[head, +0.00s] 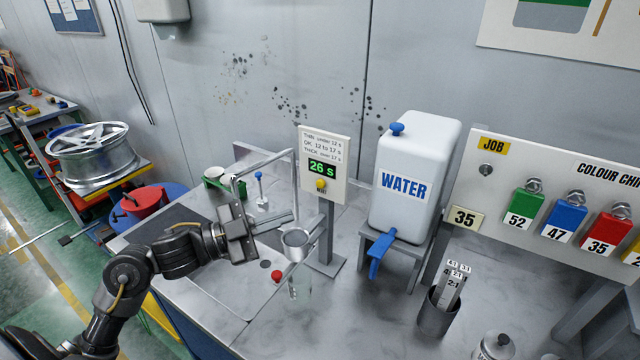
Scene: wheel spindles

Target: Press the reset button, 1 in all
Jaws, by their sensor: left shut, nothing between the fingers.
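A grey timer panel (336,158) stands on a post on the bench, reading 26 s. Below its green display is a yellow round button (320,185); no reset label is legible. A small red knob-like thing (277,276) is lower, near the sink area; I cannot tell what it is. My left gripper (290,216) is shut and empty, reaching in from the left. Its fingertips are left of and below the yellow button in the picture, with a visible gap, and just above a metal cup (296,240). My right gripper is not in view.
A clear vessel (300,285) is under the cup. A bent metal pipe (262,166) rises behind my gripper. A white WATER container (412,178) sits on a grey stand to the right. A pot of labelled strips (438,312) stands in front. The bench's front middle is clear.

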